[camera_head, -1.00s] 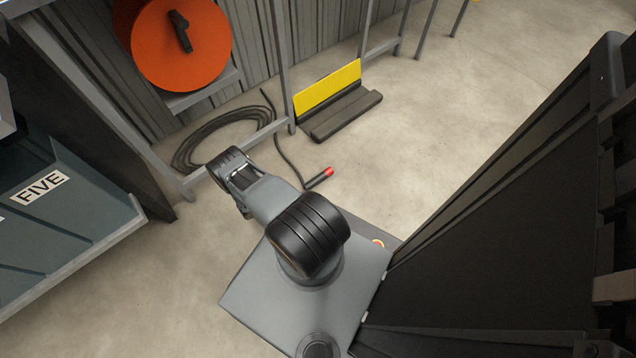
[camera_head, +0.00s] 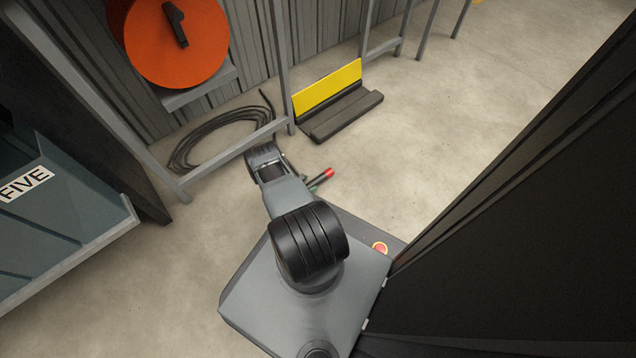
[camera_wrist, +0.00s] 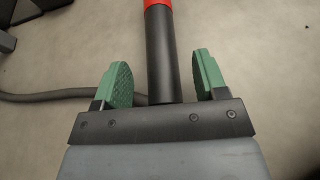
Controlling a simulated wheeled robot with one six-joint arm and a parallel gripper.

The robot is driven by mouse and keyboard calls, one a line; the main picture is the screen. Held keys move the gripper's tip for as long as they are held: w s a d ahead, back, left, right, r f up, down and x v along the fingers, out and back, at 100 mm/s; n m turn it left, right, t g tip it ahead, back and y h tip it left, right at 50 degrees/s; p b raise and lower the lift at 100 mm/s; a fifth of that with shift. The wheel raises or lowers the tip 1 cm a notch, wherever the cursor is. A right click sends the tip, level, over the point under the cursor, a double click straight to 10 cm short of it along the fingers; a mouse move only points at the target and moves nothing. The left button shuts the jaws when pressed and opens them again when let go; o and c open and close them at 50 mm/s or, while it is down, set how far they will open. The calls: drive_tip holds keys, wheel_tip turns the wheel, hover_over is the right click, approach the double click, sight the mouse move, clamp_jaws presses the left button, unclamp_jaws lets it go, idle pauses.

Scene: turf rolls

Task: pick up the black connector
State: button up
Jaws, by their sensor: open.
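The black connector (camera_wrist: 162,62) is a dark cylinder with a red end, and in the wrist view it runs between the two green finger pads of my gripper (camera_wrist: 160,80). The pads stand apart on either side of it, with a gap on each side. In the head view the connector (camera_head: 321,179) lies on the floor with its red end toward the upper right. My gripper (camera_head: 313,188) is beside it there, mostly hidden by my arm. A dark cable (camera_wrist: 40,97) leads away left in the wrist view.
A coiled cable (camera_head: 200,135) lies on the floor at left, by a grey frame leg. A black-based yellow board (camera_head: 328,88) stands behind the connector. An orange reel (camera_head: 190,50) is at upper left. The floor to the right is clear.

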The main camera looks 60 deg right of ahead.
drive_tip(key=shift+s+d+f, duration=0.15)
drive_tip(key=shift+d, duration=0.3)
drive_tip(key=shift+c, duration=0.3)
drive_tip(key=c, duration=1.1)
